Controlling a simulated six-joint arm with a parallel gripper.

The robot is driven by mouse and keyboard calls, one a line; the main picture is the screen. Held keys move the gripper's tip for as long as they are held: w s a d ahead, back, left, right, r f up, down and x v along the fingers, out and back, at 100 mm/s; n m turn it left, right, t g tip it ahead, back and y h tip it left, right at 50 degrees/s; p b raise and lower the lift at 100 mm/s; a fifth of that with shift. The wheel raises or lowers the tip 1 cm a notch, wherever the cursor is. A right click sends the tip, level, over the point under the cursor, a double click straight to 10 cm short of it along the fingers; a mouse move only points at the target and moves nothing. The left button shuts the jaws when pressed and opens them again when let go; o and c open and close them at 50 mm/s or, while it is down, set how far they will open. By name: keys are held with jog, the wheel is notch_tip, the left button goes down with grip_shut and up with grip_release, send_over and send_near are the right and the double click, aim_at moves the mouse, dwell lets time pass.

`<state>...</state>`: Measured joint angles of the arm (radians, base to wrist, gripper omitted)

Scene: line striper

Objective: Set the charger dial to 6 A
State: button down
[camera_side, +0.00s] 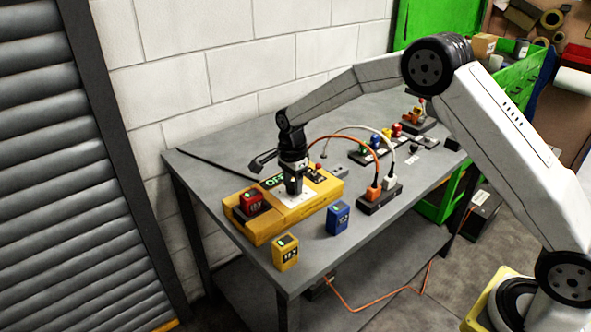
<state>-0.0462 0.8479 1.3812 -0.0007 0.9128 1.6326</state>
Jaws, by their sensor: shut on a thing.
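The charger (263,229) is a long yellow box lying on the grey table. A white panel (306,199) shows on its top, under my gripper. My gripper (293,191) points straight down and is shut on the dial on that panel. The dial itself is hidden by the fingers, so its setting cannot be read. A green lit display (272,182) sits behind the gripper, partly covered. A red battery (250,202) sits on the left end of the charger.
A blue battery (338,217) and a yellow battery (286,252) stand at the table's front edge. A power strip (378,200) with orange and white plugs lies to the right, its cables arching behind my gripper. More small items stand farther back.

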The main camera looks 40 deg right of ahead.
aim_at(293, 185)
jog(key=shift+c, duration=1.1)
grip_release()
jog(key=shift+r, duration=0.1)
jog(key=shift+r, duration=3.85)
jog(key=s+d+f+n+t, duration=0.1)
jog(key=s+n, duration=0.8)
jog(key=s, duration=0.4)
jog(key=s+d+f+n+t, duration=0.1)
jog(key=s+f+n, duration=0.1)
jog(key=s+n, duration=0.7)
jog(key=s, duration=0.4)
jog(key=shift+s+d+t, duration=0.2)
jog(key=shift+d+t, duration=0.05)
jog(key=shift+t, duration=0.05)
